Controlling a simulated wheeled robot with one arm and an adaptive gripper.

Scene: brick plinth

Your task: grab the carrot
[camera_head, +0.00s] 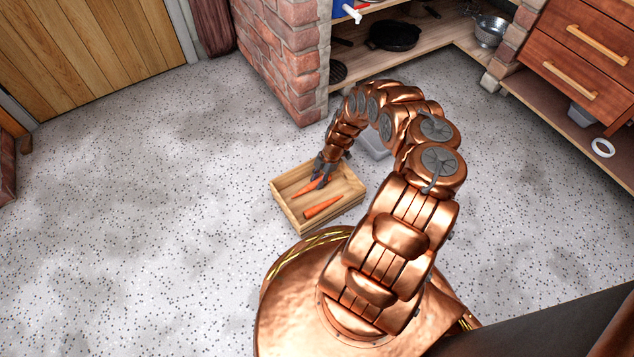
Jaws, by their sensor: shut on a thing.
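A shallow wooden crate (287,214) stands on the speckled floor just ahead of my base. Two orange carrots are in view there. One carrot (322,207) lies loose on the crate's floor, toward the near side. The other carrot (306,188) is at my gripper (320,180), which reaches down into the crate from above. My gripper is shut on this carrot, and its fingers cover part of it. I cannot tell whether the held carrot still touches the crate's floor.
A grey bin (374,146) stands behind my arm, partly hidden. A brick pillar (285,60) rises behind the crate. Shelves with a dark pan (394,36) and a metal colander (490,31) are at the back, with wooden drawers (590,50) at right. The floor at left is clear.

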